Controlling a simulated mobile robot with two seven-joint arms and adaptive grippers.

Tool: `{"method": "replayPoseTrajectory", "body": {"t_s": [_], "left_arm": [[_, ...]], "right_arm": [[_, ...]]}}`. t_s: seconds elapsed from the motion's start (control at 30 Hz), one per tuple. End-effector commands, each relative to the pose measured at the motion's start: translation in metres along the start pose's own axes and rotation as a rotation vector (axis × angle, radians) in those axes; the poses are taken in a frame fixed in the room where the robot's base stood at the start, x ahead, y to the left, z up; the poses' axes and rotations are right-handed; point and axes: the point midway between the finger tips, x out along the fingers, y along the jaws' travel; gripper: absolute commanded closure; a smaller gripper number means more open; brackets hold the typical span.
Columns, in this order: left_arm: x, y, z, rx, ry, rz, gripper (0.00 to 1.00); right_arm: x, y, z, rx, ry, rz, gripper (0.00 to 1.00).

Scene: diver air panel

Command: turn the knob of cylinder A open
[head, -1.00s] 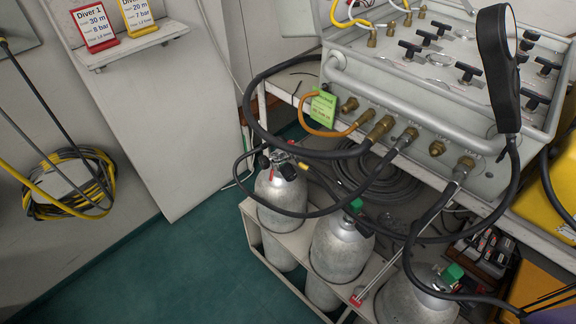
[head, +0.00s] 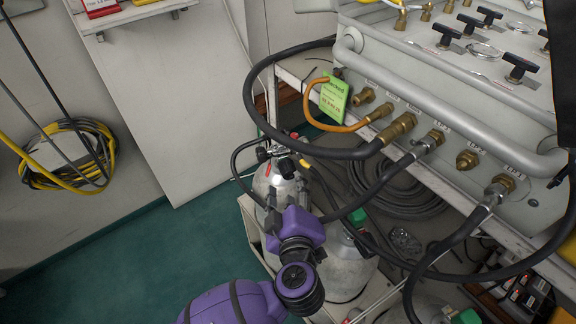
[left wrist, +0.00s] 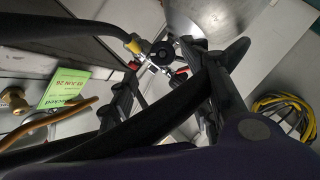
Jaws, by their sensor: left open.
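The leftmost grey cylinder (head: 264,186) stands in the low rack under the panel bench; no letter is legible on it. Its valve has dark and red parts on top, with a black round knob (head: 262,154) to the left. In the left wrist view a round black knob (left wrist: 163,53) lies on the valve, ahead of the fingers. My left gripper (left wrist: 168,95) is open, its dark fingers apart on both sides of the view, apparently short of the valve. In the head view my purple wrist hides part of the cylinders. My right gripper is not in view.
Black hoses loop from the panel (head: 440,90) past the valves; one dark hose (left wrist: 60,28) runs close to my fingers. A green tag (head: 334,98) hangs by an orange hose. Further cylinders (head: 346,270) stand to the right. The floor (head: 130,260) at left is clear.

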Motion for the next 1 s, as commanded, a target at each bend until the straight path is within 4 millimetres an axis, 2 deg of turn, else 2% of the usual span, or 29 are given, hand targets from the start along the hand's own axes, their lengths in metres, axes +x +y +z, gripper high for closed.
{"method": "replayPoseTrajectory", "body": {"t_s": [0.5,0.63,0.87,0.9,1.0], "left_arm": [[0.07,-0.003,0.002,0.006,-0.004,-0.011,0.55],[0.077,-0.003,0.002,0.005,-0.004,-0.01,0.55],[0.078,-0.002,0.001,0.004,-0.005,-0.01,0.55],[0.078,-0.002,0.001,0.004,-0.005,-0.01,0.56],[0.078,-0.002,0.001,0.003,-0.005,-0.01,0.7]], "right_arm": [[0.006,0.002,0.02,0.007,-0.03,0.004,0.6],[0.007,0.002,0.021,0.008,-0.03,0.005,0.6],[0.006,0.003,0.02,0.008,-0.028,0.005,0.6],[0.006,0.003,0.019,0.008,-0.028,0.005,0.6],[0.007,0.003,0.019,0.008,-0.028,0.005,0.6]]}}
